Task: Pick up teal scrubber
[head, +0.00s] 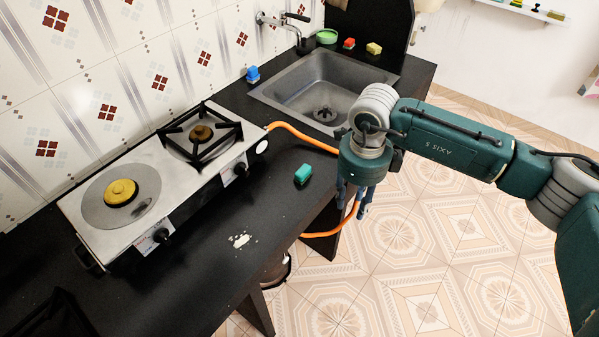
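The teal scrubber (303,174) is a small block lying on the black counter, between the stove and the counter's front edge. My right gripper (361,210) hangs pointing down to the right of the scrubber, beside the counter's front edge and apart from the scrubber. Its fingers are small and dark, and I cannot tell how far they are parted. I see nothing held in it. My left gripper is not in view.
A two-burner stove (147,222) stands on the counter (205,272) at left, with an orange hose (310,138). A white spill (241,240) lies near the front edge. Behind are a sink (290,82), a blue brush (252,74) and sponges (374,48). Tiled floor is at right.

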